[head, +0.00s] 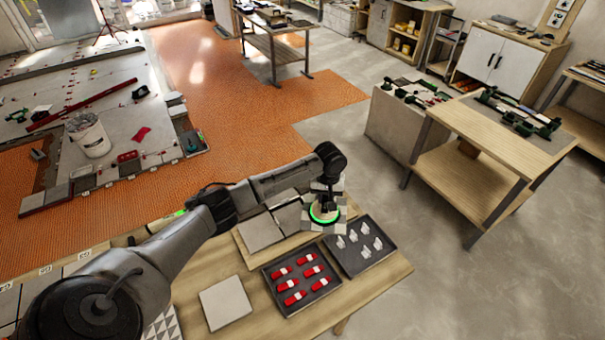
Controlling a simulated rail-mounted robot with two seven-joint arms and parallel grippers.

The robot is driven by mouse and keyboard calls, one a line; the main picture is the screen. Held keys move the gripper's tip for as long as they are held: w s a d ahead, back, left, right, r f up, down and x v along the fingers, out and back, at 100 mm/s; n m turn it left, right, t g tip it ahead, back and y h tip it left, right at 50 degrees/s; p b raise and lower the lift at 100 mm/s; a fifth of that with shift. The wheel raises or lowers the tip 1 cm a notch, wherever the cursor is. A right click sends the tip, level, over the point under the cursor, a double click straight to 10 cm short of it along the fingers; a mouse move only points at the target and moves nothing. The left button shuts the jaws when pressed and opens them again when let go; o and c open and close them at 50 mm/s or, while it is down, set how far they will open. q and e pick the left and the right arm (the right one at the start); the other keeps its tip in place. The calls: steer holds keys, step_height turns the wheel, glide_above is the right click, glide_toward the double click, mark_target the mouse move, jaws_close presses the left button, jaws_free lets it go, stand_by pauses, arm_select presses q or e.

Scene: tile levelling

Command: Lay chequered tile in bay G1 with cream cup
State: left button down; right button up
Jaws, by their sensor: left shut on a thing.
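My left gripper (325,192) is shut on a suction cup (324,213) with a lit green ring, over the worktable. The cup's body is mostly hidden by the gripper, and its colour is hard to tell. A tile with light and dark squares, the chequered tile (340,186), shows around and under the cup. I cannot tell whether it is lifted or rests on the wooden board. Small white labels (45,269) mark bays at the table's left end, too small to read surely; my left arm covers part of that area. My right gripper is not in view.
Plain tiles (261,232) lie on the board beside the cup. A tray of red clips (321,297) and a tray of clear pieces (379,258) stand close by. A pale tile (225,303) and a triangle-patterned tile (164,326) lie nearer. Floor right of the table is clear.

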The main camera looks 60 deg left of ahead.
arm_select(q)
steer(key=s+d+r+m+p, duration=0.5)
steer(key=s+d+r, duration=0.2)
steer(key=s+d, duration=0.3)
steer(key=s+d+r+m+p, duration=0.4)
steer(key=s+d+r, duration=0.3)
steer(key=d, duration=0.9)
steer(key=s+p, duration=0.1)
steer(key=s, duration=0.1)
steer(key=shift+s+m, duration=0.35)
steer(key=shift+m, duration=0.05)
